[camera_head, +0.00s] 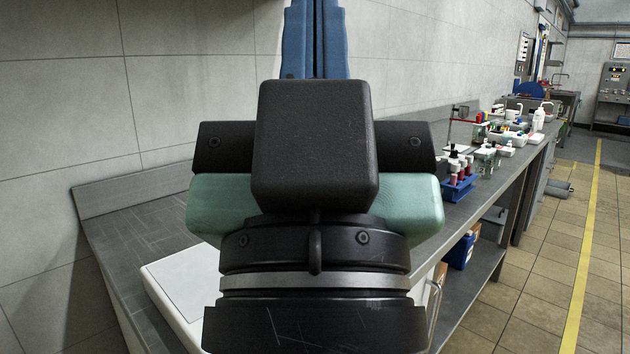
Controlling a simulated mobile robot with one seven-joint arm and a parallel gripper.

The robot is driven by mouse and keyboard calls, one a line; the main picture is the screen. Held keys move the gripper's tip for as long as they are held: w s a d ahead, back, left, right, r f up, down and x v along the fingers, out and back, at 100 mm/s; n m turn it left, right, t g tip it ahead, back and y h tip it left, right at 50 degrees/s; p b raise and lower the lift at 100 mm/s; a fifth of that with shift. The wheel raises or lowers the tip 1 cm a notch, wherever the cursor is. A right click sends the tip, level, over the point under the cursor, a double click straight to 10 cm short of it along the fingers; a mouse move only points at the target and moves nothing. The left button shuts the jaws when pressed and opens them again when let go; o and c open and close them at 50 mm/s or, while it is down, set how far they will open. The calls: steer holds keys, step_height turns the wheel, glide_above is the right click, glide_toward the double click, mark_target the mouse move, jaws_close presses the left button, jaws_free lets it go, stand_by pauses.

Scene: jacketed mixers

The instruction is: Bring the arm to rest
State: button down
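My gripper (317,25) fills the middle of the head view, held up in front of the camera. Its black wrist is at the bottom, and its two blue fingers point up past the top edge. The fingers lie close side by side with only a thin line between them, so it looks shut. Their tips are cut off by the frame, and nothing is seen held in the visible part. The hand hides the middle of the grey bench (135,222) behind it.
A white flat-topped item (175,290) is on the near bench. Further right stand a blue rack (458,187) with red vials, several bottles and a white squeeze bottle (538,120). A tiled wall runs along the left. The floor right of the yellow line (590,230) is clear.

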step_height(320, 180, up, 29)
steer(key=p, duration=2.7)
